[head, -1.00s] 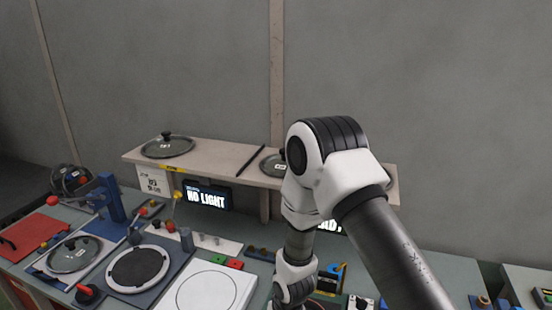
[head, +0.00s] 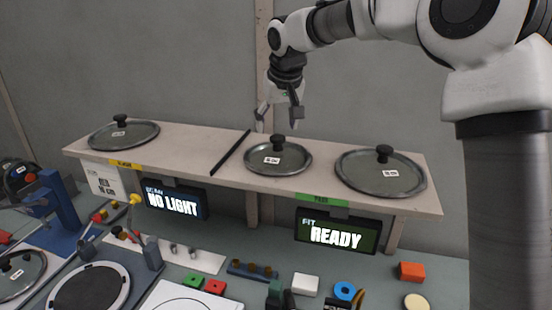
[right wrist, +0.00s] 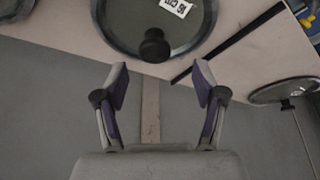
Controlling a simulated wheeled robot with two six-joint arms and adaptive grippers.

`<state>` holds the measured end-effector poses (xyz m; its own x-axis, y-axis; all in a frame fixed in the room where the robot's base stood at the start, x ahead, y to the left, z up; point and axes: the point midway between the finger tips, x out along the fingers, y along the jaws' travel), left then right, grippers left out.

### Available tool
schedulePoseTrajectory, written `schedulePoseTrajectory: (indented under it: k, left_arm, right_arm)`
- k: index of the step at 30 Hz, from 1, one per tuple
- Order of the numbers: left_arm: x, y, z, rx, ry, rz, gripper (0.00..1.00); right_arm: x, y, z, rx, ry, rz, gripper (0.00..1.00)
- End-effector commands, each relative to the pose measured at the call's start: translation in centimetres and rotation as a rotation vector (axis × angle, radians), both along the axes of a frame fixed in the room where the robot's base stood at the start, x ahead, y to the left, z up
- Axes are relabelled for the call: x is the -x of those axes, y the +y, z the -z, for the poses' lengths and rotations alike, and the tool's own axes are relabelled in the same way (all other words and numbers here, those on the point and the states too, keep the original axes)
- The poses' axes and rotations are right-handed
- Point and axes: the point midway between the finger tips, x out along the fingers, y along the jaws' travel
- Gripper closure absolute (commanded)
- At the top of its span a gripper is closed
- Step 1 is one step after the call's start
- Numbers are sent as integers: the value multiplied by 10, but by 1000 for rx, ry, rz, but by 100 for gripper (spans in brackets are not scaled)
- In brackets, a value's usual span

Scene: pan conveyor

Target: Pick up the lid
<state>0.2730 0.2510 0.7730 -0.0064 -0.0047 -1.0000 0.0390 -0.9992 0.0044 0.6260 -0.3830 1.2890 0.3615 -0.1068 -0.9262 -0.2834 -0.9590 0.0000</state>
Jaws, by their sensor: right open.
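Three round grey lids with black knobs and small white labels lie on a beige shelf (head: 215,148). The left lid (head: 104,138) is beyond a black divider bar, the middle lid (head: 290,160) is right of the bar, and the larger right lid (head: 360,178) is near the right end. My right gripper (head: 280,115) is open and empty, fingers down, above and behind the middle lid. In the right wrist view, that lid (right wrist: 120,25) is at the top, its knob just beyond the open fingertips (right wrist: 160,82), not between them. My left gripper is not in view.
The black divider bar (head: 230,152) lies close left of the middle lid. Screens under the shelf read NO LIGHT (head: 172,203) and READY (head: 336,235). The bench below holds another lid (head: 18,272), a round dark plate (head: 90,290) and coloured blocks. A wall stands behind the shelf.

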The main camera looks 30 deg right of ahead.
Motion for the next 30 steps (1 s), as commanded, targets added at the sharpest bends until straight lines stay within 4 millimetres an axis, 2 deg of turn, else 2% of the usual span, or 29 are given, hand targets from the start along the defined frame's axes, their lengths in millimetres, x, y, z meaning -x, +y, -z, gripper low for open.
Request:
schedulePoseTrajectory:
  k: [8, 11, 18, 20, 24, 25, 30]
  left_arm:
    - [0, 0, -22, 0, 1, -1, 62]
    - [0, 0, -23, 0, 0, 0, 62]
    - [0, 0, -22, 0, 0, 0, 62]
    - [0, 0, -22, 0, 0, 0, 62]
    - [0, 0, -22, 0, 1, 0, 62]
    - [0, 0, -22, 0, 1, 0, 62]
    - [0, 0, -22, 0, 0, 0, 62]
  right_arm:
    - [-15, -13, 36, -3, 5, 0, 30]
    - [-21, -13, 51, -1, 4, -1, 30]
    - [-23, -14, 57, -1, 0, -1, 30]
    - [-23, -14, 57, -1, 0, -1, 48]
    - [-23, -14, 57, -1, 1, -1, 97]
    - [-23, -14, 57, -1, 1, -1, 100]
    - [-23, -14, 57, -1, 1, -1, 100]
